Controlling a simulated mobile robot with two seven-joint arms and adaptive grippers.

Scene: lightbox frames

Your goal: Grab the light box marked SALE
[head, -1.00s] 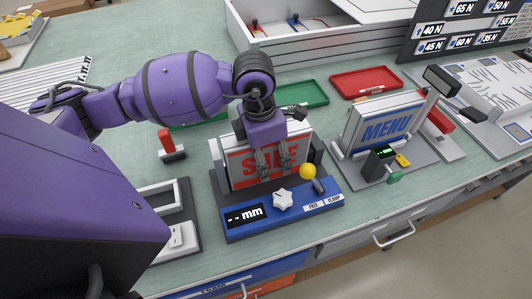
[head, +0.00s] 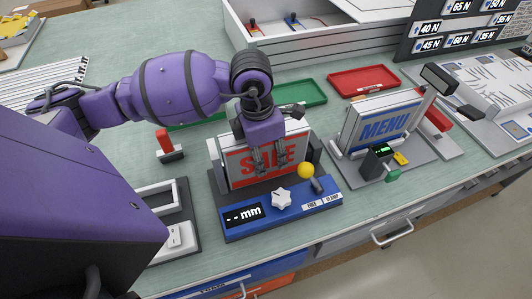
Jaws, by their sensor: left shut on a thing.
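My left gripper (head: 270,168) reaches down over the box from above. Its fingers lie in front of the face and cover part of the middle letters. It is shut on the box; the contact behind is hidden. My right gripper is not in view.
A second light box marked MENU (head: 385,125) stands in its own fixture to the right. A green tray (head: 304,94) and a red tray (head: 364,82) lie behind. A red-handled block (head: 168,147) stands to the left. The bench's front edge is close.

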